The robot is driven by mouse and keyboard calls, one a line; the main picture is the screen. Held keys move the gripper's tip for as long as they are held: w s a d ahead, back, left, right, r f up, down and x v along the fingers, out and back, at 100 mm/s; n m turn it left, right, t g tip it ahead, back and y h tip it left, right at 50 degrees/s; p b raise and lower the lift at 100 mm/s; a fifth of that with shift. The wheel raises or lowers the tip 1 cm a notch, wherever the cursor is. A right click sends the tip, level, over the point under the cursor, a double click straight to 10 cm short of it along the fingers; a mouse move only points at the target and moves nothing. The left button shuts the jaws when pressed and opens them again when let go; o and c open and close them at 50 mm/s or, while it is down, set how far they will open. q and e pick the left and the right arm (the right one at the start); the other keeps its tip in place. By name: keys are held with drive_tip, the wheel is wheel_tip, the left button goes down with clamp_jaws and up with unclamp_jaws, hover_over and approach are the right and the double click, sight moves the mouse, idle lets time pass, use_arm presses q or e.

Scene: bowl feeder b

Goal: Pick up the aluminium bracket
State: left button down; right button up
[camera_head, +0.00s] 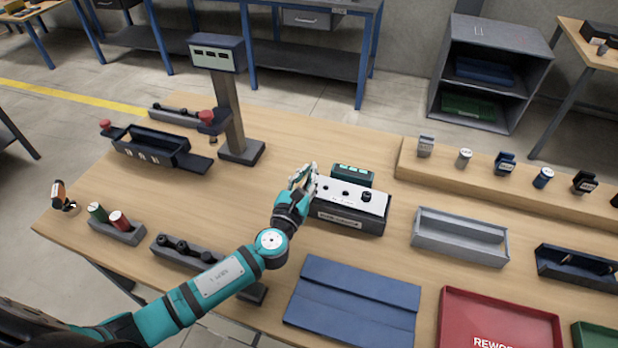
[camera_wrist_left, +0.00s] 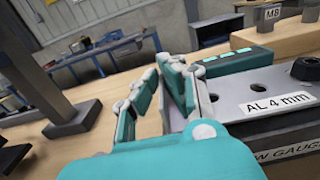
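The aluminium bracket (camera_head: 350,193) appears as a pale metal plate with holes and dark round parts on top, lying on a dark gauge block (camera_head: 346,222) at the middle of the bench. In the left wrist view the plate (camera_wrist_left: 247,86) carries a label reading "AL 4 mm". My left gripper (camera_head: 302,177) is at the left end of the plate, fingers close against it. In the wrist view its fingers (camera_wrist_left: 168,90) stand beside that end, and the teal palm hides part of it. I cannot tell whether they clamp it. My right gripper is not in view.
A small box with green lights (camera_head: 352,175) stands right behind the bracket. A display post (camera_head: 233,125) stands behind left. A grey tray (camera_head: 460,247) is to the right; a blue mat (camera_head: 352,300) and red tray (camera_head: 495,325) are in front. Bare bench lies between post and gauge block.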

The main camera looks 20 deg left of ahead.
use_arm(q)
drive_tip(key=shift+r, duration=0.6)
drive_tip(key=shift+s+d, duration=0.15)
drive_tip(key=shift+s, duration=0.15)
drive_tip(key=s+d+r+b, duration=0.1)
drive_tip(key=s+d+b, duration=0.25)
drive_tip(key=s, duration=1.05)
drive_tip(key=s+a+r, duration=0.3)
drive_tip(key=s+a, duration=0.2)
drive_tip(key=s, duration=0.2)
drive_tip(key=shift+s+a+r+y+p, duration=0.2)
drive_tip(key=shift+a+r+y+p, duration=0.1)
drive_tip(key=shift+r+p, duration=0.15)
drive_tip(key=shift+f, duration=0.2)
